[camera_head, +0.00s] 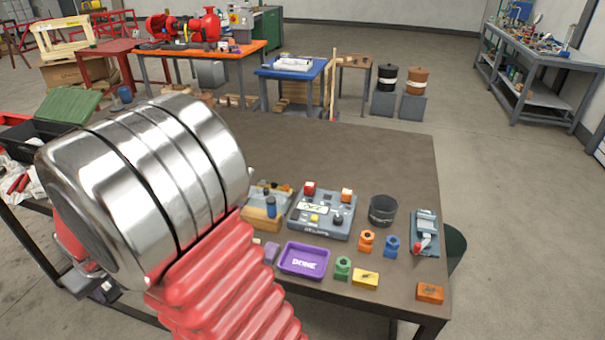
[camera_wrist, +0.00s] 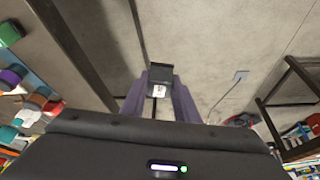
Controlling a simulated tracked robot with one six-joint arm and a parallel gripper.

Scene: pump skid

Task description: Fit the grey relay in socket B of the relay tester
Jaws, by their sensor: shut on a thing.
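My gripper (camera_wrist: 161,88) shows in the wrist view with its two purple fingers shut on a small dark grey block with a white label, the grey relay (camera_wrist: 160,73). The relay is held at the fingertips, over bare floor beyond a table edge. A grey panel box, which looks like the relay tester (camera_head: 322,216), sits mid-table in the head view. It carries a red block, an orange block and a yellow button. Its socket letters are too small to read. My gripper and the relay are hidden in the head view behind my arm.
A purple tray (camera_head: 304,260) marked DONE lies in front of the panel box. A dark round bin (camera_head: 382,210) and a grey device with a red lever (camera_head: 425,233) stand to the right. Several coloured parts lie near the front edge. The table's back right is clear.

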